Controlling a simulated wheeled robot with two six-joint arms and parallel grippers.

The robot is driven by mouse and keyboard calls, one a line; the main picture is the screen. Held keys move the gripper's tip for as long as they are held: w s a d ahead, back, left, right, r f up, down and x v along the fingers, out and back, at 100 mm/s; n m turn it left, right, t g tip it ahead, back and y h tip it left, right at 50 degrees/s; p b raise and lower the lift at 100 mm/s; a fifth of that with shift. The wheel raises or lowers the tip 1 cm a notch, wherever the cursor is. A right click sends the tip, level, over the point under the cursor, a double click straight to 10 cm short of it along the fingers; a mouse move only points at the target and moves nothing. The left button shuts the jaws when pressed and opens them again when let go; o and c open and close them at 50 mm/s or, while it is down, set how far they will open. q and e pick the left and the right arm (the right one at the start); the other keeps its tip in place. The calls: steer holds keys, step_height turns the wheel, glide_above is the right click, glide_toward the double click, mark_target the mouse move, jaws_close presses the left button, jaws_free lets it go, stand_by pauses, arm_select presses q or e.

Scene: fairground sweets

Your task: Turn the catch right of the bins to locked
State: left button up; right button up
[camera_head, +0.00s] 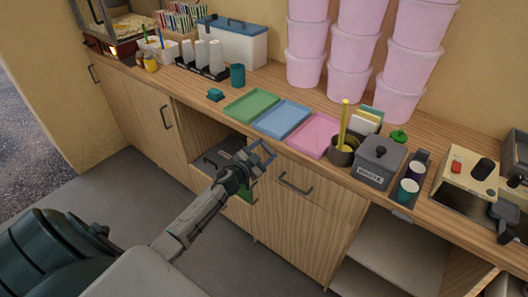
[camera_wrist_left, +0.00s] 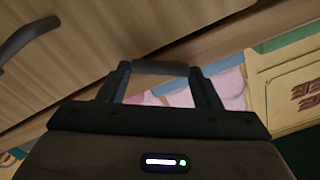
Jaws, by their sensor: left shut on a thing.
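My left gripper (camera_head: 266,153) reaches from the lower left to the cabinet front, just below the counter edge, at the right side of an open cabinet bay. In the left wrist view its two fingers (camera_wrist_left: 160,72) stand on either side of a short dark grey bar (camera_wrist_left: 160,68), which spans between the tips. The gripper is shut on this bar, which seems to be the catch; its setting cannot be read. A dark bin (camera_head: 222,155) shows in the bay, and a green surface lies behind my gripper, partly hidden. My right gripper is not in view.
A drawer handle (camera_head: 295,184) is close to the right of my gripper. Green (camera_head: 252,105), blue (camera_head: 282,119) and pink (camera_head: 314,135) trays lie on the counter above. A waste box (camera_head: 378,165) and pink tubs (camera_head: 349,50) stand further right. The floor is clear.

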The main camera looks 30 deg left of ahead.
arm_select(q)
steer(key=shift+a+f+m+b, duration=0.25)
steer(key=shift+m+b, duration=0.25)
steer(key=shift+m, duration=1.35)
steer(key=shift+a+f+m+b, duration=0.2)
steer(key=shift+m+b, duration=0.35)
steer(key=shift+m, duration=1.35)
steer(key=shift+a+f+m+b, duration=0.2)
steer(key=shift+m+b, duration=0.3)
steer(key=shift+m, duration=1.65)
steer(key=o, duration=1)
